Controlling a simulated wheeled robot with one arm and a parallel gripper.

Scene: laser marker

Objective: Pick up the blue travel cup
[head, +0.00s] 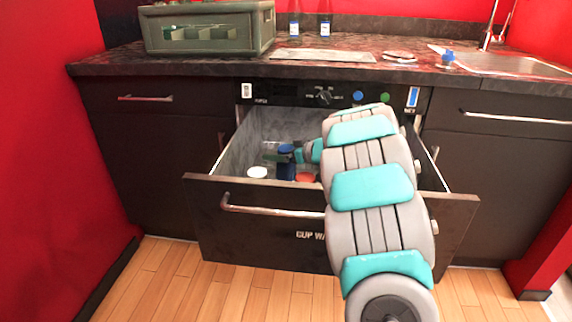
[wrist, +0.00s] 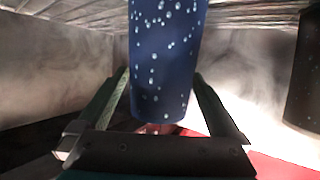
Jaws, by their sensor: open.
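The blue travel cup (head: 286,163) stands inside the open drawer in the head view. In the wrist view the cup (wrist: 165,60) is dark blue with pale droplets on it, and its upper end is cut off by the frame. My gripper (head: 283,155) reaches into the drawer from the right and is at the cup. In the wrist view my gripper (wrist: 160,95) is open, with one finger on each side of the cup's lower part in the picture. I cannot tell whether either finger touches it.
The open drawer (head: 205,195) has walls close around my gripper. Inside are a white round item (head: 257,172) and a red one (head: 305,177). A dark cylinder (wrist: 305,75) stands at the right in the wrist view. The counter (head: 110,62) lies above and behind.

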